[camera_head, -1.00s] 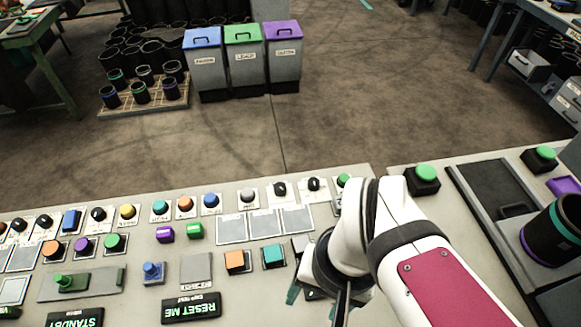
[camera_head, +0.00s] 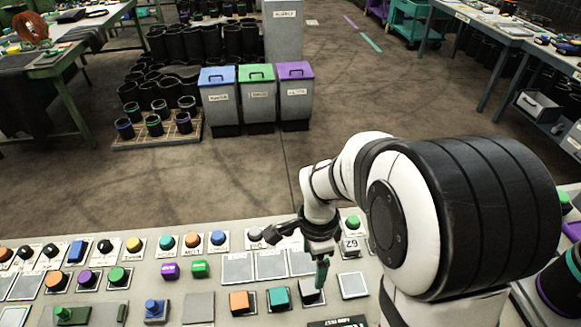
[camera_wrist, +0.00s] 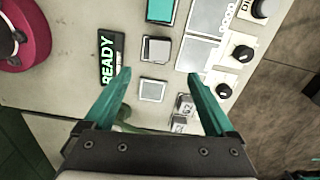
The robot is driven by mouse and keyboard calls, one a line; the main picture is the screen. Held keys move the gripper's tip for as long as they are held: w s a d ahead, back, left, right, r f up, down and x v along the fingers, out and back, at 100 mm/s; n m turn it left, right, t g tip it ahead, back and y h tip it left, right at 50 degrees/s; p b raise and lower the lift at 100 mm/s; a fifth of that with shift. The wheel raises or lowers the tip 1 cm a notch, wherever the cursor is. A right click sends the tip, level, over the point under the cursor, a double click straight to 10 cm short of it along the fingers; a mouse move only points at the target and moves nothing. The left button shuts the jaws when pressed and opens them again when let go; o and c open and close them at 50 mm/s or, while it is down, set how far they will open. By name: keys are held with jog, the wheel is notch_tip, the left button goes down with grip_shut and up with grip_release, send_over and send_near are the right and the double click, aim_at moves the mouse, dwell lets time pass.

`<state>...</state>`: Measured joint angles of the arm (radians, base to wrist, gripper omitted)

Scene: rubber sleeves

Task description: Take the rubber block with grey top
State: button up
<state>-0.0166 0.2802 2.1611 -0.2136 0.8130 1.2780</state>
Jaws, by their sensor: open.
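The rubber block with grey top (camera_head: 308,291) sits on the panel just right of a teal-topped block (camera_head: 279,298). In the wrist view the grey-topped block (camera_wrist: 156,49) lies past the fingertips, roughly centred between their lines. My gripper (camera_head: 321,272) points down above the panel near this block. In the wrist view my gripper (camera_wrist: 158,76) has its two teal fingers wide apart with nothing held between them. A finger overlaps the block's edge in the head view. I cannot tell the exact height above it.
An orange-topped block (camera_head: 239,301) stands left of the teal one. A flat grey square (camera_wrist: 152,90) and small labelled blocks (camera_wrist: 183,104) lie near the fingers. A READY sign (camera_wrist: 107,58) and black knobs (camera_wrist: 243,53) are close by. Lidded bins (camera_head: 295,98) stand on the floor beyond.

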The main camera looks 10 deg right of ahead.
aim_at(309, 286)
jog(key=f, duration=1.1)
jog(key=shift+a+f, duration=0.2)
jog(key=shift+f, duration=0.05)
grip_shut()
